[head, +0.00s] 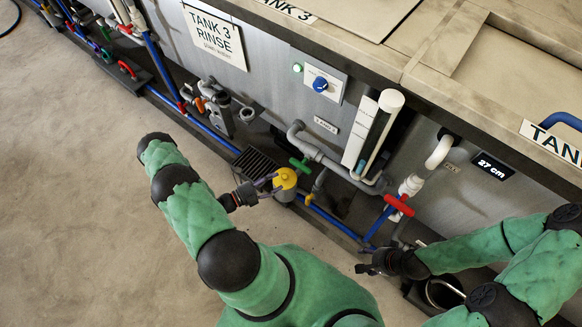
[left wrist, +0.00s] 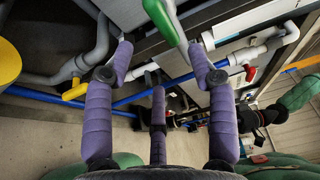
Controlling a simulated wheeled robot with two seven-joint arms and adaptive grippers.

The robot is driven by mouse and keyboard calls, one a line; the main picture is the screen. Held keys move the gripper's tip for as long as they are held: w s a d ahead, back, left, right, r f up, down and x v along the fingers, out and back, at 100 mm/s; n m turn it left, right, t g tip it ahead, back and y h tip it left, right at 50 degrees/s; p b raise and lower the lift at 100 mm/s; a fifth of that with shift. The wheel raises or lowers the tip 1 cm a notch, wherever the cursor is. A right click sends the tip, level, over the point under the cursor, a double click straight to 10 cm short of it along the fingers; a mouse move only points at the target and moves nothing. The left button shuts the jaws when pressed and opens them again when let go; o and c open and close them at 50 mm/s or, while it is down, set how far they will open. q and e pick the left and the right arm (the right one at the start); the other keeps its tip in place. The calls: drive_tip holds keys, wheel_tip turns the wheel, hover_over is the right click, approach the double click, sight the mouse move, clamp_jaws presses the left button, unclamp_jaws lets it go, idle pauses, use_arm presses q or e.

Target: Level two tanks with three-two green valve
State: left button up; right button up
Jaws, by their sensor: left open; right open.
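The green valve handle (head: 300,166) sits on a grey pipe (head: 322,158) low on the tank front, in the middle of the head view. In the left wrist view the green handle (left wrist: 163,18) comes in from the top, between and beyond my purple fingertips; I cannot tell whether they touch it. My left gripper (head: 268,185) is open, close to the yellow cap (head: 286,178) and left of the green handle. It also shows open in the left wrist view (left wrist: 160,52). My right gripper (head: 366,268) is open and empty, low at right, below the red valve handle (head: 398,205).
A small yellow valve handle (head: 309,198) is just below the green one. White and black upright tubes (head: 374,135) stand to its right. A blue pipe (head: 335,222) runs along the tank base. A display (head: 493,165) reads 27 cm. The floor (head: 80,200) at left is clear.

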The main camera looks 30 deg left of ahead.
sight(302, 164)
use_arm(q)
drive_tip(key=b+x, duration=0.2)
drive_tip(key=x, duration=0.8)
drive_tip(key=shift+w+b, duration=0.35)
drive_tip(key=shift+b, duration=0.05)
drive_tip(key=shift+d, duration=0.1)
clamp_jaws()
